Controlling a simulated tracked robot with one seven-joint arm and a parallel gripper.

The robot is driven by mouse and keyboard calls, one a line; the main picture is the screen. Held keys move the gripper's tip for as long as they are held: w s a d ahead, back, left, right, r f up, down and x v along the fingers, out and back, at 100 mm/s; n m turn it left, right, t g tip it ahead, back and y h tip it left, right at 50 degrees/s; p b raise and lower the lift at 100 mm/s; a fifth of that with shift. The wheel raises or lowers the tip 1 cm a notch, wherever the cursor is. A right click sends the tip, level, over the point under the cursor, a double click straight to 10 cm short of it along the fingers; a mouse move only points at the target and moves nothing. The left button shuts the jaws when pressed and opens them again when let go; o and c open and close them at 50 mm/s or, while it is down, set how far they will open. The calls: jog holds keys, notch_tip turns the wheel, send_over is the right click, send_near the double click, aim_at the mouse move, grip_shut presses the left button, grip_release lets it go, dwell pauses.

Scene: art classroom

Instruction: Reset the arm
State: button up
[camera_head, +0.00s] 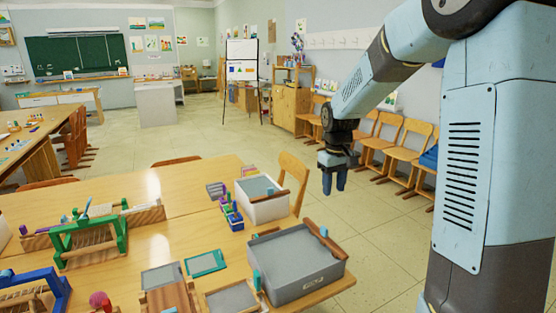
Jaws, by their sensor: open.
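My arm comes in from the right side of the head view and bends down toward the middle. My gripper (335,184) hangs with its blue fingers pointing down, over the floor just right of the table (180,190). It is open, and I see nothing between the fingers. It is apart from the table and from everything on it.
A grey bin (297,284) and a white box with a grey lid (262,207) stand near the table's right edge. A green loom (90,236) and teal frame (206,263) lie left. Wooden chairs (380,140) line the right wall. The middle floor (200,140) is clear.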

jog(key=s+r+m+t, duration=0.1)
jog(key=s+r, duration=0.3)
jog(key=s, duration=0.5)
jog(key=s+d+r+m+t, duration=0.1)
jog(key=s+r, duration=0.3)
jog(key=s, duration=0.6)
jog(key=s+r+m+t, duration=0.2)
jog(key=s+r+t, duration=0.1)
jog(key=s, duration=0.6)
jog(key=shift+s+d+r, duration=0.35)
jog(key=shift+d+r, duration=0.05)
jog(key=shift+r, duration=0.25)
